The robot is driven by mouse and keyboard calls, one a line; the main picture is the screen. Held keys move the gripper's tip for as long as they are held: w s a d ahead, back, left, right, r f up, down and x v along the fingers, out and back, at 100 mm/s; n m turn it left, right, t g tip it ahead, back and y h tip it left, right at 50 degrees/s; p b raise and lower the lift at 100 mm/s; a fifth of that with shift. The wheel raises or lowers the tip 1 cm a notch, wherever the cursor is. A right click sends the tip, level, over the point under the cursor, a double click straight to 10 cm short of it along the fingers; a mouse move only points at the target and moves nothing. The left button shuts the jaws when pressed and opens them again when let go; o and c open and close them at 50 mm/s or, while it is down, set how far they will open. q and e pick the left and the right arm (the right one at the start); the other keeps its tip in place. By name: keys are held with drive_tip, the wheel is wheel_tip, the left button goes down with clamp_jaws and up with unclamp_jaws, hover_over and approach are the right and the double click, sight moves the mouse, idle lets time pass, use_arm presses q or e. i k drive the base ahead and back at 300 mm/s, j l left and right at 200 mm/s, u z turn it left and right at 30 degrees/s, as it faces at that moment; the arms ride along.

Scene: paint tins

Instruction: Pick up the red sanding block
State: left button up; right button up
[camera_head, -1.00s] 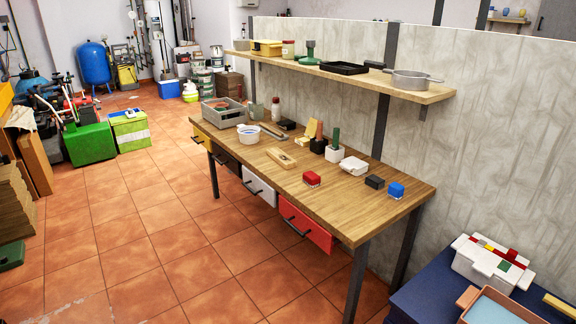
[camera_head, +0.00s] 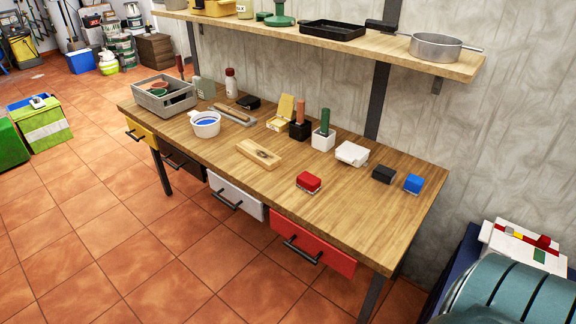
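The red sanding block (camera_head: 309,181) lies on the wooden workbench (camera_head: 350,219), near its front edge and right of the middle. It has a red top and a thin paler strip along its bottom edge. It stands clear of the things around it, with bare wood on its sides. A blue block (camera_head: 413,183) of similar shape and a black block (camera_head: 384,174) lie to its right. Neither of my grippers is in view.
A white box (camera_head: 351,154) and a wooden piece (camera_head: 259,153) lie near the red block. A shelf (camera_head: 340,42) with pans overhangs the back. Below the front edge are drawers, one red (camera_head: 312,245). A large teal rounded shape (camera_head: 515,292) fills the bottom right corner.

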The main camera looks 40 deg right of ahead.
sight(306, 181)
drive_tip(key=i+z, duration=0.2)
drive_tip(key=i, duration=0.2)
drive_tip(key=i+j+z, duration=0.45)
drive_tip(key=i, duration=0.25)
drive_tip(key=i+j+z, duration=0.2)
drive_tip(key=z, duration=0.3)
drive_tip(key=i+j+z, duration=0.35)
drive_tip(key=z, duration=0.15)
drive_tip(key=i+j+z, duration=0.25)
drive_tip(key=j+z, duration=0.2)
drive_tip(key=i+j+z, duration=0.2)
drive_tip(key=j, duration=0.2)
drive_tip(key=j+z, duration=0.25)
drive_tip(key=j, duration=0.15)
